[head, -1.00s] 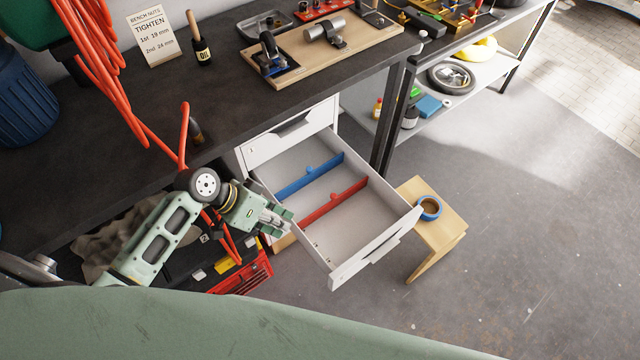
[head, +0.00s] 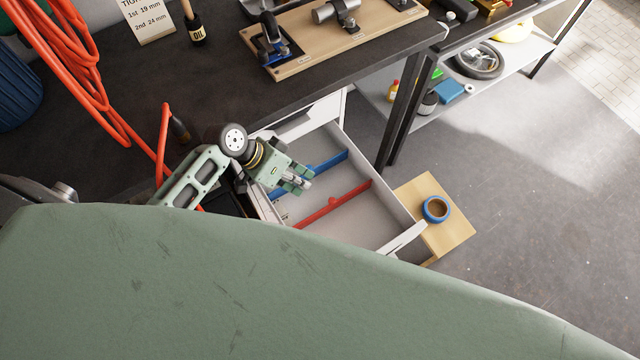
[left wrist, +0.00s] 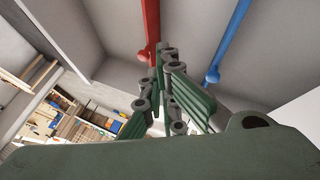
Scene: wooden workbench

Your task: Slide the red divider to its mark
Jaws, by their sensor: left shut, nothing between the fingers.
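The red divider (head: 335,204) stands across the open white drawer (head: 392,185), roughly mid-way along it. The blue divider (head: 328,163) stands parallel to it, nearer the bench. My left gripper (head: 304,181) is shut and empty, over the drawer's left part between the two dividers in the head view. In the left wrist view the red divider (left wrist: 151,22) and its knob show just beyond the shut fingertips (left wrist: 167,50); I cannot tell whether they touch. The blue divider (left wrist: 230,38) is to the right there. I cannot make out a mark clearly. My right gripper is out of view.
A wooden stool (head: 449,222) with a blue tape roll (head: 436,208) stands right of the drawer. The dark benchtop (head: 110,150) overhangs behind, with orange cables (head: 75,60) at left. My green body hides the drawer's near left corner.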

